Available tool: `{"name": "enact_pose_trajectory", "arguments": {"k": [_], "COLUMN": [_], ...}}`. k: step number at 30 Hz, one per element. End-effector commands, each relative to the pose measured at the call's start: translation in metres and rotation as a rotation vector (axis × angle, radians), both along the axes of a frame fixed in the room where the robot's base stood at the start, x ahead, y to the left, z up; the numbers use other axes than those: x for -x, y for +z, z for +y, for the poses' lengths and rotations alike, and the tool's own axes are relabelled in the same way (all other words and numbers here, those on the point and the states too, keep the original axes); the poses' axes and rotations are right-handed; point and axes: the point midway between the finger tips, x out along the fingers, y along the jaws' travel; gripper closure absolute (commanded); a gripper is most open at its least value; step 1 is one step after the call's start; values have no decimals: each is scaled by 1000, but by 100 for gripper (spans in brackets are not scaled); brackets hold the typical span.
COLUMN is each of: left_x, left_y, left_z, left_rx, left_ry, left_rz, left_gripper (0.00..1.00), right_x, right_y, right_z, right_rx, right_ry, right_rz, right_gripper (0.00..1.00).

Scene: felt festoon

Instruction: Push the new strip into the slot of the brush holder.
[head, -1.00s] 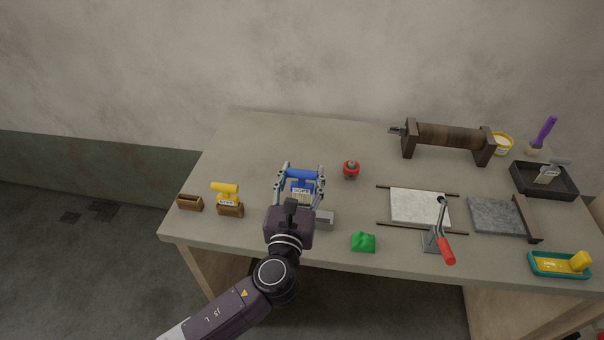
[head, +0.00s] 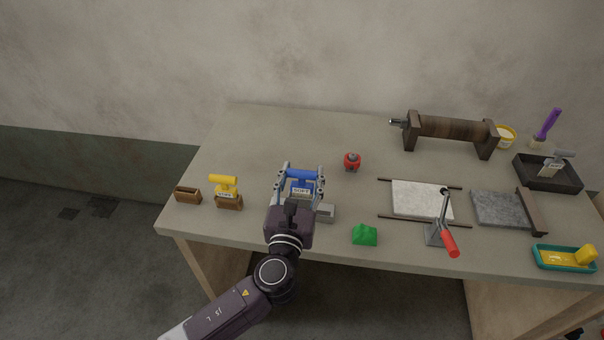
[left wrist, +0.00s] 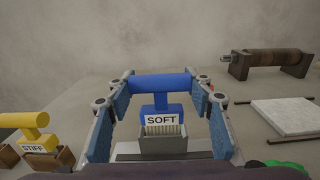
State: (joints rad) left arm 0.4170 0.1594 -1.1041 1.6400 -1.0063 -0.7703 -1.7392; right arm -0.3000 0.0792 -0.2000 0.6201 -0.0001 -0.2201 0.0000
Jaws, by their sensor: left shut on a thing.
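My left gripper (head: 299,178) is shut on the blue handle (left wrist: 160,83) of a strip piece labelled SOFT (left wrist: 162,120). Pale bristles (left wrist: 162,130) show below the label in the left wrist view. A grey block-shaped holder (head: 325,212) sits on the table at the front, partly hidden by my wrist. In the left wrist view the bristles line up with the grey holder (left wrist: 163,144). I cannot tell whether they are inside its slot or just above it. The right gripper is not in view.
A yellow-handled STIFF piece (head: 224,183) stands in a brown block left of my gripper, beside another brown block (head: 187,195). A green block (head: 364,234), a red-handled lever (head: 448,243) and a white slab (head: 421,199) lie to the right. A small red object (head: 352,161) stands behind.

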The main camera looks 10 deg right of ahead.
Motion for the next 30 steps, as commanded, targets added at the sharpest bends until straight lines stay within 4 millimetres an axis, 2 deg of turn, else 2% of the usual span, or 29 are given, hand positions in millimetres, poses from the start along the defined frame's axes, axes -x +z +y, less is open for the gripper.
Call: {"name": "enact_pose_trajectory", "arguments": {"k": [12, 13, 18, 26, 30], "left_x": [0, 0, 0, 0, 8], "left_y": [-14, -14, -13, -13, -14], "left_z": [0, 0, 0, 0, 3], "left_rx": [1, 1, 1, 1, 0], "left_ry": [0, 0, 0, 0, -1], "left_rz": [1, 1, 1, 1, 2], "left_gripper": [73, 51, 33, 32, 32], "right_x": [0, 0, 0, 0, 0], "right_y": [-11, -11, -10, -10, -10], "right_z": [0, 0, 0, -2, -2], "right_rx": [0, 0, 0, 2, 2], "right_ry": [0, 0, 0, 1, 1], "right_rz": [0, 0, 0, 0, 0], "right_gripper": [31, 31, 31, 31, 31]}}
